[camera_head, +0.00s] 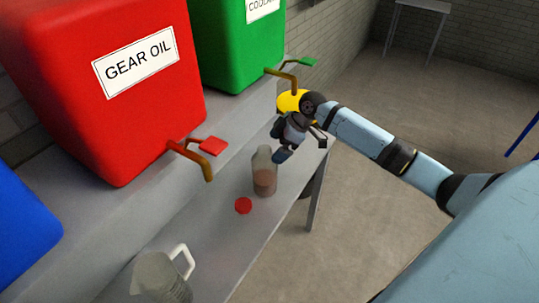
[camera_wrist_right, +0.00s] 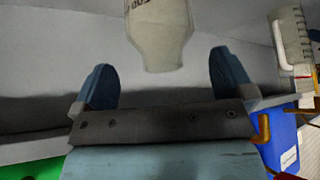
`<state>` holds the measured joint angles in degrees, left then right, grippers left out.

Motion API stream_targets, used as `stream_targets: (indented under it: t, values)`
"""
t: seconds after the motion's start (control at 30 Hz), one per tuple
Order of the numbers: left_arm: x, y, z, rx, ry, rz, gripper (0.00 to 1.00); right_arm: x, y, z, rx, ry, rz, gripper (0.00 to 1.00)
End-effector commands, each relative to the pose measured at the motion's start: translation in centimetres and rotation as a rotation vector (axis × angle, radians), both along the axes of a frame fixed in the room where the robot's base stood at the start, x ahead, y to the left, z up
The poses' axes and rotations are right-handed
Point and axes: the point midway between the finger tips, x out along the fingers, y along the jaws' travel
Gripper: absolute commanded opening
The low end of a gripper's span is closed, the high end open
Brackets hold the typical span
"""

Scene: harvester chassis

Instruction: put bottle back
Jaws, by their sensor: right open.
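A clear bottle (camera_head: 264,180) with brownish contents in its lower part stands upright on the grey bench below the red gear oil tank. My right gripper (camera_head: 280,145) is open and empty, just beyond the bottle's upper part and close to it. In the right wrist view the pale bottle (camera_wrist_right: 160,32) shows ahead of the two spread blue fingers (camera_wrist_right: 162,70), roughly centred between them, with its far end cut off by the frame edge. I cannot tell whether a finger touches it. My left gripper is not in view.
A jug with a white handle (camera_head: 160,277) stands nearer. Red (camera_head: 130,120) and green (camera_head: 238,45) tanks with taps line the shelf, beside a blue one (camera_head: 22,225). A yellow object (camera_head: 288,102) sits behind my gripper.

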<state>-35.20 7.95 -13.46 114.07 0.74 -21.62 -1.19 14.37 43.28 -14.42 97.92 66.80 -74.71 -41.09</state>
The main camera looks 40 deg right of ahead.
Motion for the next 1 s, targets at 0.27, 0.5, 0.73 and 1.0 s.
stream_targets:
  t: [0.27, 0.5, 0.73, 1.0]
  values:
    - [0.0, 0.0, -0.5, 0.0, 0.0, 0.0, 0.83, -1.5, -2.2, 4.0, 0.0, 0.0, 0.001, 1.0]
    - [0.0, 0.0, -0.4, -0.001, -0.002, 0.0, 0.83, -1.9, -2.7, 5.1, 0.001, 0.001, 0.001, 1.0]
    - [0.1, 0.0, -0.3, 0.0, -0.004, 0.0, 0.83, -1.9, -2.7, 5.1, 0.001, 0.001, 0.001, 1.0]
    - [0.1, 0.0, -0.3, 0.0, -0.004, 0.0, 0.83, -1.8, -2.7, 5.1, 0.001, 0.001, 0.001, 1.0]
